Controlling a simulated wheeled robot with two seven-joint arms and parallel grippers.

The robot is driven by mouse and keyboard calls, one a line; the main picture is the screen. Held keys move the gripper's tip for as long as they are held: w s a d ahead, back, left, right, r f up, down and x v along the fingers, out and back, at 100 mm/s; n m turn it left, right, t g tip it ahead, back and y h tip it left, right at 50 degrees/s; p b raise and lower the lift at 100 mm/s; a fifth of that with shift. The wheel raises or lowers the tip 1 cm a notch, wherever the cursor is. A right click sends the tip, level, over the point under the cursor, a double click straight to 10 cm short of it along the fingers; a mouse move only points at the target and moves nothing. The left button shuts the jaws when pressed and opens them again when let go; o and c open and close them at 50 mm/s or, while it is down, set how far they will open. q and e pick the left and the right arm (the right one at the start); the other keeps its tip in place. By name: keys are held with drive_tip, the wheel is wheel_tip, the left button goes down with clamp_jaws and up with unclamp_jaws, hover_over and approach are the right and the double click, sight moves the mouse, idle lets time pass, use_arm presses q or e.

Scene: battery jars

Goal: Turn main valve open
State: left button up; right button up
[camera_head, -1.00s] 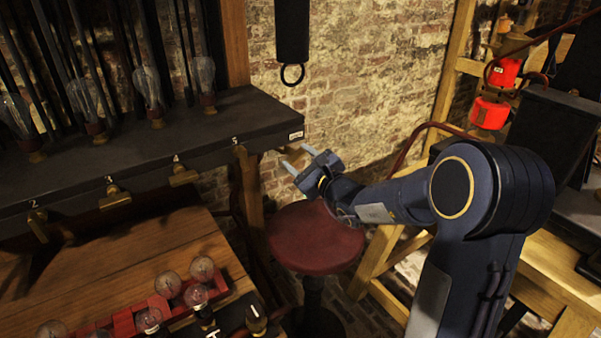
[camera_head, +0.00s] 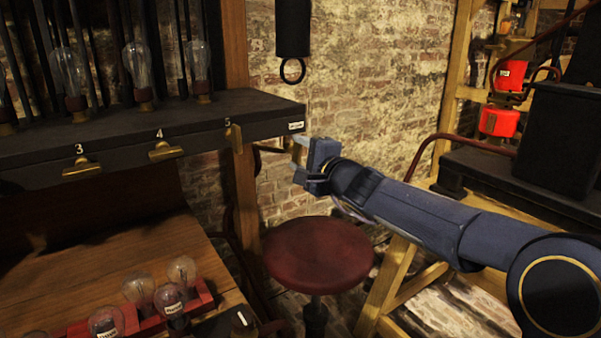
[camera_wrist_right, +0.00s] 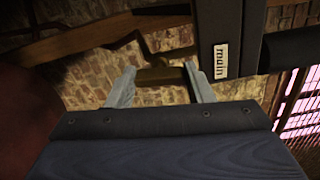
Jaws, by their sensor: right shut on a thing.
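The main valve has a brass handle (camera_wrist_right: 166,75) that shows in the right wrist view, just left of a dark panel with a label (camera_wrist_right: 221,60) reading "main". My right gripper (camera_wrist_right: 161,88) has its two pale fingers on either side of this handle and is shut on it. In the head view my right gripper (camera_head: 296,160) is at the right end of the dark shelf (camera_head: 180,120), just below the main label (camera_head: 296,125). There the fingers and handle are small and partly hidden. My left gripper is not in view.
Brass levers numbered 3 (camera_head: 82,169), 4 (camera_head: 165,151) and 5 (camera_head: 234,137) line the shelf front. A red round stool (camera_head: 318,255) stands below my right arm. Bulbs in a red rack (camera_head: 205,296) sit on the wooden bench. Red lanterns (camera_head: 498,122) hang at right.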

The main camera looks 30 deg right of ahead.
drive_tip(key=shift+n+b, duration=0.8)
drive_tip(key=shift+b, duration=0.05)
drive_tip(key=shift+c, duration=0.2)
drive_tip(key=o, duration=1)
drive_tip(key=shift+r, duration=0.1)
